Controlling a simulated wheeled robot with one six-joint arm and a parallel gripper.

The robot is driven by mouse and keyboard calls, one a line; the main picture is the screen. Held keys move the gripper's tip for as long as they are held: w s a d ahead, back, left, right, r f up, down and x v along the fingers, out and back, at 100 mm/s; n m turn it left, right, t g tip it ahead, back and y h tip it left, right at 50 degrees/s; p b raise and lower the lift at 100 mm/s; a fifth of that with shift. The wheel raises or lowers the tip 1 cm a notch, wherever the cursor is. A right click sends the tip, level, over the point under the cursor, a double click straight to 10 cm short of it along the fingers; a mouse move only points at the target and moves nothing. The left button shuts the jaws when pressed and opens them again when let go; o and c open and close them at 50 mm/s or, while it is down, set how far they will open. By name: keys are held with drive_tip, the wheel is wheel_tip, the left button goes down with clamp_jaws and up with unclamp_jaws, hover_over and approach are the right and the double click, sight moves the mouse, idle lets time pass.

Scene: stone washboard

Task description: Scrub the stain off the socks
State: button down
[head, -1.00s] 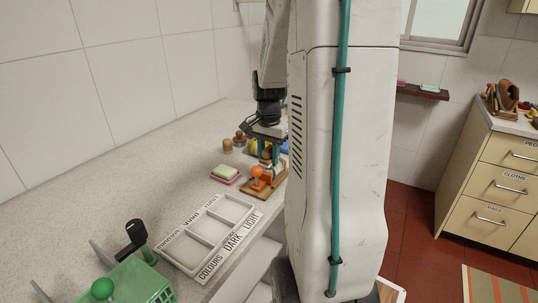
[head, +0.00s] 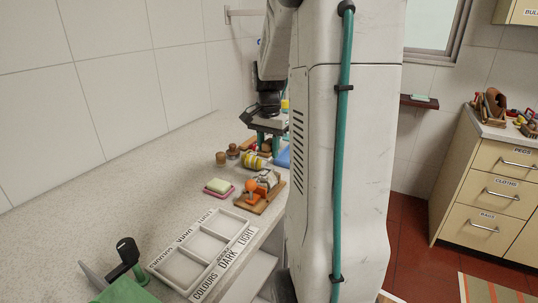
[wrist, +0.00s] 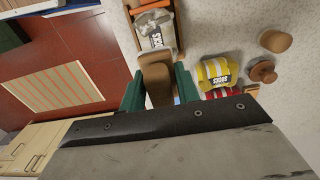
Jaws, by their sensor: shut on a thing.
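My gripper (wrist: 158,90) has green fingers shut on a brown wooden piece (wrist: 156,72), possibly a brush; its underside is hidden. In the head view my gripper (head: 267,138) is above the far part of the counter, beyond the wooden board. Light grey socks (wrist: 153,38) with a SOCKS label lie on the wooden board (wrist: 131,35), beside an orange part. In the head view the grey socks (head: 268,181) lie there behind an orange knob (head: 250,185). I cannot make out a stain.
A pink soap dish with pale soap (head: 218,187) stands left of the board. A white sorting tray (head: 160,265) lies nearer. Wooden knobbed things (head: 233,151) stand behind. A red item (wrist: 224,92) lies beside the yellow socks.

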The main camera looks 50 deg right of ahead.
sight(268, 140)
drive_tip(key=shift+r, duration=1.5)
